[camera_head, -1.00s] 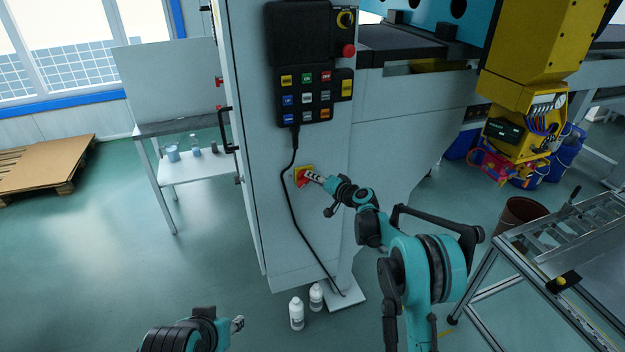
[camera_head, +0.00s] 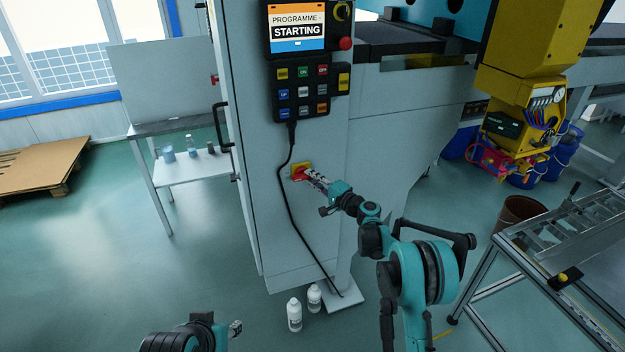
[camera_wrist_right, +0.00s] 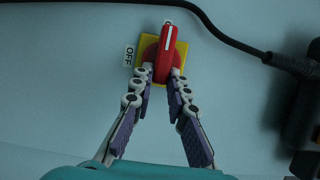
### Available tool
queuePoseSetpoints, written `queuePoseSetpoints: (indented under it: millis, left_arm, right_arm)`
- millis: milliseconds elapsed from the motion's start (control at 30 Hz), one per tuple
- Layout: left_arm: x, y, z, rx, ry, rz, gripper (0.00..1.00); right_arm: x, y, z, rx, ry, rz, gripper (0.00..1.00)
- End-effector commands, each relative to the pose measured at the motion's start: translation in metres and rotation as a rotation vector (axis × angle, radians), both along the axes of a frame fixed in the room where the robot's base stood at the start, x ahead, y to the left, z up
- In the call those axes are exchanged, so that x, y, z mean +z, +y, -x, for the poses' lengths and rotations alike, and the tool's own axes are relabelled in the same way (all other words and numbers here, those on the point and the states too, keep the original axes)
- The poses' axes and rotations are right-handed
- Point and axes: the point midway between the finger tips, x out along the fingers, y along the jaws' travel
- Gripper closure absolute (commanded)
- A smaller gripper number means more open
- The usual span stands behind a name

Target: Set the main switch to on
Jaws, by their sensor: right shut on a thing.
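The main switch (camera_head: 299,173) is a red rotary handle on a yellow plate, low on the grey cabinet front. In the right wrist view the red handle (camera_wrist_right: 166,52) stands nearly upright in the picture, with an OFF label (camera_wrist_right: 129,56) to its left. My right gripper (camera_head: 308,177) is at the switch, its fingertips (camera_wrist_right: 163,74) shut on the lower end of the red handle. My left gripper (camera_head: 236,328) is low at the bottom of the head view, away from the cabinet; its fingers are too small to judge. The control panel screen (camera_head: 296,28) is lit and reads "PROGRAMME - STARTING".
A black cable (camera_head: 284,205) hangs from the button panel (camera_head: 301,92) beside the switch. Two white bottles (camera_head: 295,314) stand on the floor by the cabinet foot. A black door handle (camera_head: 222,127) is at the cabinet's left edge. A metal-framed table (camera_head: 520,235) stands at right.

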Motion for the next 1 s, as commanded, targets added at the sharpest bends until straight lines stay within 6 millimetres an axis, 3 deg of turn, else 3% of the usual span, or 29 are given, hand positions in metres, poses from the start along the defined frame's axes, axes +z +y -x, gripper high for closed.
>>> queuePoseSetpoints:
  millis: [467, 500, 567, 600, 1000]
  left_arm:
    - [-0.0005, 0.0000, 0.0000, 0.000, 0.000, 0.000, 0.60]
    - [-0.0005, 0.0000, 0.0000, 0.000, 0.000, 0.000, 0.60]
    - [-0.0005, 0.0000, 0.0000, 0.000, 0.000, 0.000, 0.60]
    - [-0.0005, 0.0000, 0.0000, 0.000, 0.000, 0.000, 0.60]
    - [-0.0006, 0.0000, 0.0000, 0.000, 0.000, 0.000, 0.60]
  right_arm:
    - [0.0008, 0.0012, -0.0004, 0.000, 0.006, -0.019, 1.00]
    - [0.0008, 0.0013, -0.0005, 0.000, 0.005, -0.018, 0.82]
    - [0.0008, 0.0012, -0.0004, 0.000, 0.005, -0.018, 0.66]
    - [0.0007, 0.0012, -0.0004, 0.001, 0.006, -0.017, 0.64]
    - [0.0000, -0.0064, 0.0072, -0.001, 0.005, -0.015, 0.64]
